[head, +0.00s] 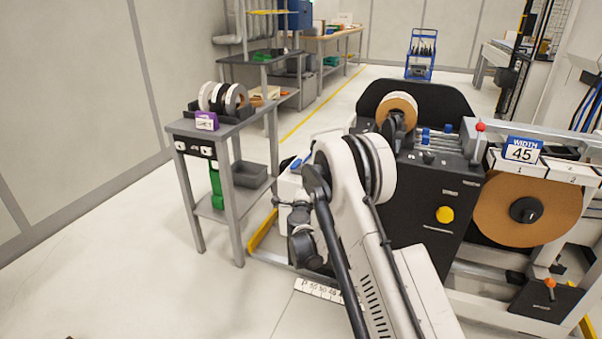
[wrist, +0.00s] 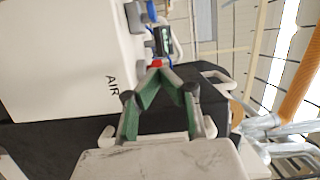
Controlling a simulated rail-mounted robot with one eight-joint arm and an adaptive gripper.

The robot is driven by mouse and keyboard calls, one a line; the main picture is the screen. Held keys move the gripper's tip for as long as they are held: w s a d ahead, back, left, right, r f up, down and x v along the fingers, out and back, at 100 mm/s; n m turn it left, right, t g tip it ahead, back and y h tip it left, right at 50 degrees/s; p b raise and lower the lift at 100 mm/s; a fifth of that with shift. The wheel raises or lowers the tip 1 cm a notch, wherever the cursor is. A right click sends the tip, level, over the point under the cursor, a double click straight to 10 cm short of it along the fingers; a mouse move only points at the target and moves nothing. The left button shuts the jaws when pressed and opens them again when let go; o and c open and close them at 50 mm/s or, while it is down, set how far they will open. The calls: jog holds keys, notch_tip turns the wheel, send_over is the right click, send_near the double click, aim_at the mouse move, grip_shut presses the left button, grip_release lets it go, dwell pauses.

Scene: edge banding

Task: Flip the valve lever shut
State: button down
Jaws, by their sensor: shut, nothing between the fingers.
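A white cabinet panel marked AIR (wrist: 50,55) fills the left of the wrist view. In the head view, a blue part (head: 296,163) shows on the white box left of my arm. My gripper is hidden there, and the lever's exact angle is unclear.
The black edge-banding machine (head: 440,205) with a brown roll (head: 528,210) stands to the right of my arm. A grey cart (head: 230,205) with tape rolls stands to the left. The floor between the cart and the left wall is clear.

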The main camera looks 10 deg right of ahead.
aim_at(296, 167)
jog(key=shift+d+f, duration=0.1)
jog(key=shift+f, duration=0.15)
jog(key=b+x, duration=0.3)
jog(key=x, duration=0.7)
jog(key=shift+f, duration=0.1)
jog(key=shift+w+a+b, duration=0.2)
jog(key=shift+w+a, duration=0.1)
jog(key=shift+a, duration=0.25)
jog(key=shift+w+a+b, duration=0.2)
jog(key=shift+w+a, duration=0.05)
jog(key=shift+a, duration=0.3)
jog(key=shift+w+a, duration=0.45)
jog(key=shift+a, duration=0.15)
jog(key=shift+a, duration=0.15)
